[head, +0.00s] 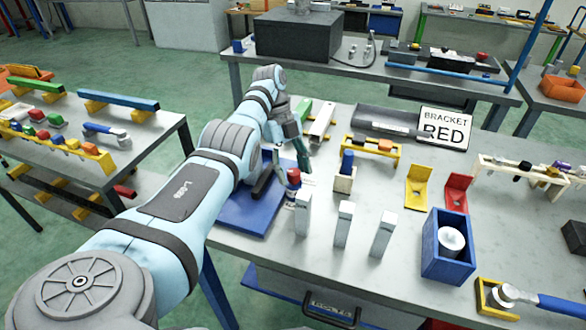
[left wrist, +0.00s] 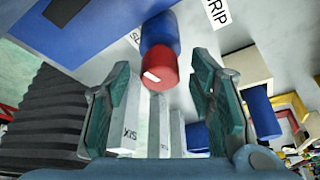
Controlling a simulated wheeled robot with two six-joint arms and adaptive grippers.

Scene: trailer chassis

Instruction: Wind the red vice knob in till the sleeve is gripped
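The red knob (head: 293,176) is a short cylinder beside the blue plate (head: 238,217) on the table. In the left wrist view the red knob (left wrist: 160,68) has a white mark on its face, and a blue cylindrical part (left wrist: 160,28) is directly behind it. My left gripper (head: 297,150) is just above and behind the knob. In the left wrist view its two fingers (left wrist: 163,105) are spread wide, with the knob between and beyond them, apart from both. I cannot tell which part is the sleeve or whether it is gripped. My right gripper does not show.
Several upright grey blocks (head: 343,224) stand close in front of the knob. A blue cylinder in a pale block (head: 344,182) and a blue box (head: 447,248) are to the right. A hammer (head: 535,300) lies at the front right.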

